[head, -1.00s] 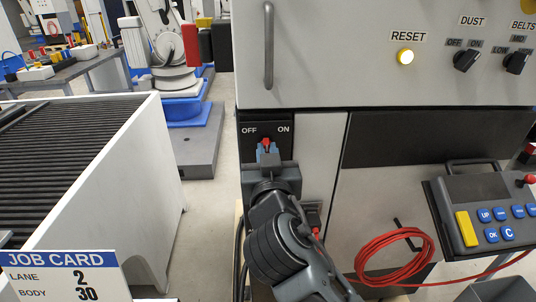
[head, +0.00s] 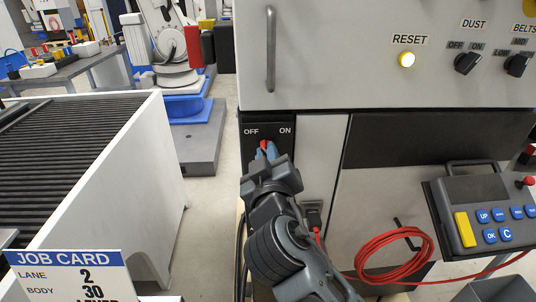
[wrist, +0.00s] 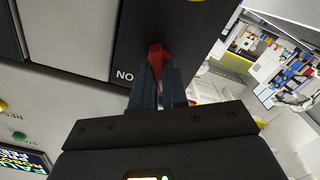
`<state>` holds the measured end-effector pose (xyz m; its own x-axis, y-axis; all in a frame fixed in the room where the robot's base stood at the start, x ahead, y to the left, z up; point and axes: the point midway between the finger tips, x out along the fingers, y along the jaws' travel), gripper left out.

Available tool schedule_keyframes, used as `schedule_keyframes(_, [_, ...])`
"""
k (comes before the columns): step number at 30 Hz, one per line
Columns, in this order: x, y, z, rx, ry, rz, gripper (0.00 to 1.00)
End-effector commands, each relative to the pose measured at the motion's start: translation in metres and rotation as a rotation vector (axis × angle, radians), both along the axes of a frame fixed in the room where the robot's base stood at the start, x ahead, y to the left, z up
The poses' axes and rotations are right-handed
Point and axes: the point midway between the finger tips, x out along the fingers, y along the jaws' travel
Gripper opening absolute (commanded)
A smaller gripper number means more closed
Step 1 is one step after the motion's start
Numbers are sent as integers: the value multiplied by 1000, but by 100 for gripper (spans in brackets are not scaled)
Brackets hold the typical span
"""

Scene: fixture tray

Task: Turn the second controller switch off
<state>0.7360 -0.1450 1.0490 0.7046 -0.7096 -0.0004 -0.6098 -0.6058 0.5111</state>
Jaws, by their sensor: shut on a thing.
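The controller switch is a red lever (head: 264,146) on a black plate (head: 284,142) marked OFF on the left and ON on the right, low on the grey cabinet. My gripper (head: 266,151) is at the lever, with its blue-grey fingers shut on it. The lever sits between the two labels, a little nearer OFF. In the wrist view the red lever (wrist: 155,57) stands between the fingertips, and part of the ON label shows upside down beside it. The fingers hide the lower part of the lever.
A lit RESET button (head: 406,60), a DUST knob (head: 467,63) and a BELTS knob (head: 517,65) sit on the panel above. A teach pendant (head: 482,211) and a coiled red cable (head: 393,255) are at the right. A roller conveyor (head: 165,150) stands at the left.

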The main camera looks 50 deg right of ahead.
Motion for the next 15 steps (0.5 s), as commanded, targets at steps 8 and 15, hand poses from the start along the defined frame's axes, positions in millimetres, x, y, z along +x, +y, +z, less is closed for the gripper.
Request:
schedule_keyframes(8, [0, 1, -1, -3, 4, 1, 0])
schedule_keyframes(15, [0, 0, -1, -2, 3, 1, 31])
